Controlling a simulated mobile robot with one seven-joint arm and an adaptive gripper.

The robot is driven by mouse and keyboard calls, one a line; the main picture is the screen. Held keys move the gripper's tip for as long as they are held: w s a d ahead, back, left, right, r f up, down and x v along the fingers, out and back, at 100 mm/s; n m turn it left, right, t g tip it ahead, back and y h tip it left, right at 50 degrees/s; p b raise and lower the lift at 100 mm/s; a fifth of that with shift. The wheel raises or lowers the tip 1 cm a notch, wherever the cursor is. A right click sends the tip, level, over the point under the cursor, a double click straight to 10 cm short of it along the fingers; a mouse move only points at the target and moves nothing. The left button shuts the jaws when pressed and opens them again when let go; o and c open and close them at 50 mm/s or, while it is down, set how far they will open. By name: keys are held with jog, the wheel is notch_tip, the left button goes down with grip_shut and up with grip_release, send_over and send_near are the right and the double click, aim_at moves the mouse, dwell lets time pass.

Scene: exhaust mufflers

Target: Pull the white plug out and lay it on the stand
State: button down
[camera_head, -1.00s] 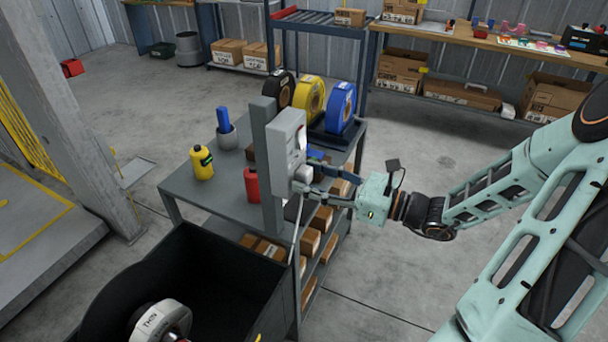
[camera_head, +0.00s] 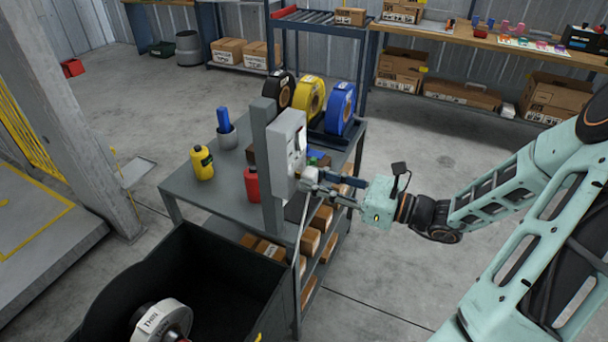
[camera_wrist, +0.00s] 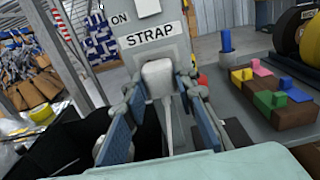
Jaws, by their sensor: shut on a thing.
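The white plug (camera_head: 309,175) is between my gripper's fingers, in front of the grey switch box (camera_head: 288,140) on its post. In the wrist view, the white plug (camera_wrist: 158,78) sits just below the STRAP label, with its pale cord hanging down. I cannot tell whether its front end is clear of the box. My gripper (camera_head: 318,182) is shut on it from the right; it also shows in the wrist view (camera_wrist: 160,92). The grey stand (camera_head: 222,198), a shelved table, bears the post. A dark flat piece (camera_wrist: 237,132) lies on it beside the gripper.
A yellow bottle (camera_head: 202,163), a red bottle (camera_head: 251,184) and tape rolls (camera_head: 309,96) stand on the table. Coloured blocks (camera_wrist: 270,100) lie to the right in the wrist view. A black bin (camera_head: 238,290) stands in front. Floor to the right is clear.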

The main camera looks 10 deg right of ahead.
aim_at(316, 180)
jog(key=shift+p+v, duration=0.9)
jog(key=shift+v, duration=1.45)
jog(key=shift+d, duration=0.15)
